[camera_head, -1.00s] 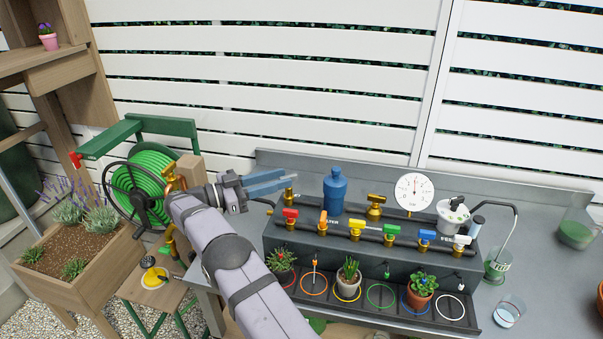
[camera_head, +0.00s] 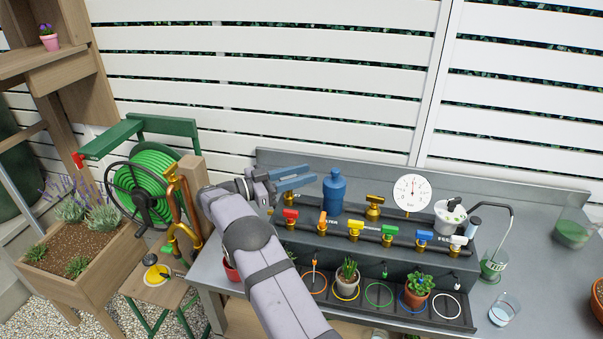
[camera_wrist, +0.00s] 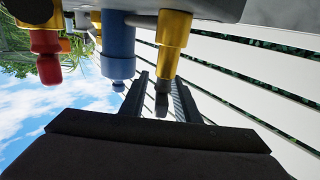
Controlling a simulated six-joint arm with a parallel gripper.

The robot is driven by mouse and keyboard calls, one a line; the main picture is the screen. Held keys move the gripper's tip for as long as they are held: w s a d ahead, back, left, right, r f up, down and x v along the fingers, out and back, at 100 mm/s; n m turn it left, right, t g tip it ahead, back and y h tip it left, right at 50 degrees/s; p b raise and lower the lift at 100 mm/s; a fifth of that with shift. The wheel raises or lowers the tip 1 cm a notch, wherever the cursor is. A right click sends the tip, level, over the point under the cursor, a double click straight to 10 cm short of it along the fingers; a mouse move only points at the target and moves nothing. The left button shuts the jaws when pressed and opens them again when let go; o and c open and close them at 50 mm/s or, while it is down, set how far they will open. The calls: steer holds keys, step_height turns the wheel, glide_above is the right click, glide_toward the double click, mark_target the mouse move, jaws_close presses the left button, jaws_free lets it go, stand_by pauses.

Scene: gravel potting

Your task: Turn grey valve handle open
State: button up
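My gripper (camera_head: 304,177) is at the left end of the manifold, at the brass valve (camera_head: 289,197) there. In the wrist view the brass valve (camera_wrist: 173,30) carries a dark grey handle (camera_wrist: 162,98). My gripper (camera_wrist: 163,98) is open, with one finger on each side of this handle. Gaps seem to remain between handle and fingers; I cannot tell whether either touches. In the head view the fingers and wrist hide the grey handle.
The manifold (camera_head: 338,227) has several coloured handles in a row. A blue filter bottle (camera_head: 334,189) stands just right of my gripper. A pressure gauge (camera_head: 411,192) is farther right. A hose reel (camera_head: 142,186) stands left. White slats (camera_head: 330,65) rise behind.

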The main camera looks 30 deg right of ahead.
jaws_close()
steer(key=shift+w+r, duration=0.1)
steer(key=shift+w+r+n+t+p, duration=0.1)
steer(key=shift+w+n+t+p, duration=0.1)
steer(key=shift+n+t+p, duration=0.65)
steer(key=shift+w+n+t, duration=0.3)
steer(key=shift+n+t, duration=0.4)
steer(key=shift+t, duration=0.7)
steer(key=shift+w+n+t, duration=0.25)
steer(key=shift+n+t, duration=0.4)
steer(key=shift+t, duration=0.7)
jaws_free()
